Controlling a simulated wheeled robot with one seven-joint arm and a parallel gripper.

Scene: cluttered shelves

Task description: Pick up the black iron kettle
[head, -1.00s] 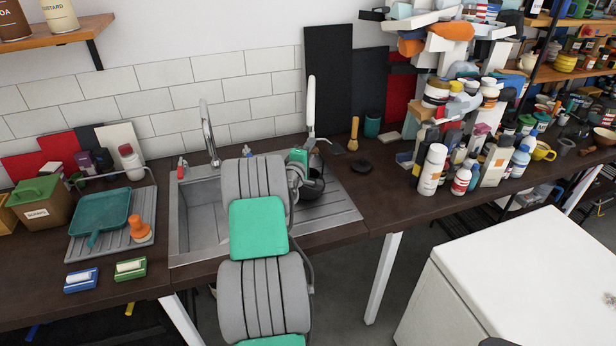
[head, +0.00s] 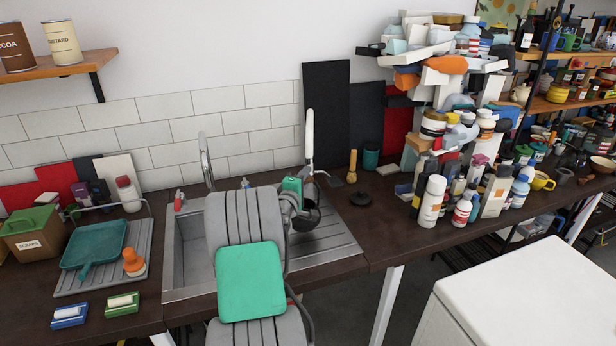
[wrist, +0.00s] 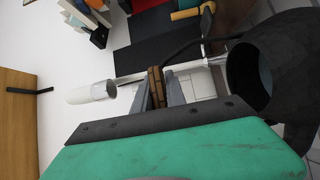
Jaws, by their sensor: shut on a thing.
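The black iron kettle (head: 306,214) is over the ribbed drainboard to the right of the sink, partly hidden by my arm. In the wrist view its dark round body and opening (wrist: 285,62) fill the right side, and its thin black handle curves toward the fingers. My gripper (wrist: 158,88) is shut on the handle, with brown surfaces showing between the fingertips. In the head view my gripper (head: 309,184) is mostly hidden behind its green-and-grey wrist. I cannot tell clearly whether the kettle's base touches the drainboard.
An upright white-handled object (head: 309,135) stands just behind the kettle; the tap (head: 206,160) is to its left. Bottles and a tall stacked pile (head: 440,110) crowd the counter farther right.

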